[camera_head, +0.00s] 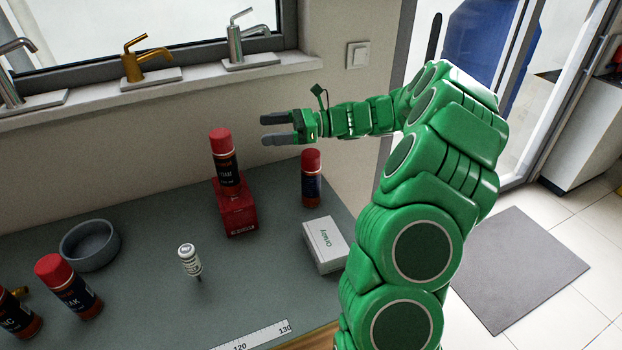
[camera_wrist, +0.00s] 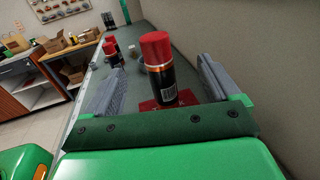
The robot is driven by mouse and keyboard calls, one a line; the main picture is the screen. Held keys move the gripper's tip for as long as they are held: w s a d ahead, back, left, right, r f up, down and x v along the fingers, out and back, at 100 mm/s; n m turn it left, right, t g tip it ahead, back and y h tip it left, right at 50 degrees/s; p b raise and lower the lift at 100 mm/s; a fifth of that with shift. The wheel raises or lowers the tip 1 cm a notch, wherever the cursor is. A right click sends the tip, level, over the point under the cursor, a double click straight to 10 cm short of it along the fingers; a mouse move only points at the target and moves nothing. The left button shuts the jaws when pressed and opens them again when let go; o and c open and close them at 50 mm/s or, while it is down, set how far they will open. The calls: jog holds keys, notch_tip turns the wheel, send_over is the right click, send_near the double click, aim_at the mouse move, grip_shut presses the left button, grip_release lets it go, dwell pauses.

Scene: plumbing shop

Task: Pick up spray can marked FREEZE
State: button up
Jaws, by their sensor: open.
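Several dark spray cans with red caps stand on the grey counter; I cannot read FREEZE on any of them. One can (camera_head: 224,160), its label ending in "AM", stands upright on a red box (camera_head: 236,207). Another can (camera_head: 312,180), its label too small to read, stands to the right of the box. A can ending in "AK" (camera_head: 75,290) and one ending in "C" (camera_head: 18,318) stand at lower left. My gripper (camera_head: 275,129) is open and empty, above and right of the boxed can. In the wrist view, that can (camera_wrist: 163,75) appears between the open fingers, ahead of them.
A white box (camera_head: 326,243), a small white-labelled vial (camera_head: 189,260), a grey bowl (camera_head: 90,245) and a ruler (camera_head: 255,337) are on the counter. A wall and a window sill (camera_head: 170,85) with taps run behind it. The middle of the counter has some free room.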

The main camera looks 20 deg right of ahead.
aim_at(319, 169)
jog(key=d+f+m+t+h, duration=0.1)
jog(key=d+m+t, duration=0.1)
jog(key=d, duration=0.1)
jog(key=s+d+f+m+t+h, duration=0.1)
jog(key=d+f+m+t+h, duration=0.1)
jog(key=d, duration=0.1)
jog(key=s+d+f+m+t+h, duration=0.1)
jog(key=d+f+t+h, duration=0.1)
jog(key=d, duration=0.1)
jog(key=shift+f+m, duration=0.1)
jog(key=shift+m, duration=0.3)
jog(key=s+d+f+m+t+h, duration=0.1)
jog(key=s+d+f+m+h, duration=0.2)
jog(key=s+d+f+h, duration=0.25)
jog(key=x, duration=0.2)
jog(key=a+x, duration=0.1)
jog(key=x, duration=0.3)
jog(key=shift+s+a+f, duration=0.2)
jog(key=shift+a, duration=0.05)
jog(key=shift+x, duration=0.85)
jog(key=shift+c, duration=0.3)
jog(key=c, duration=1.2)
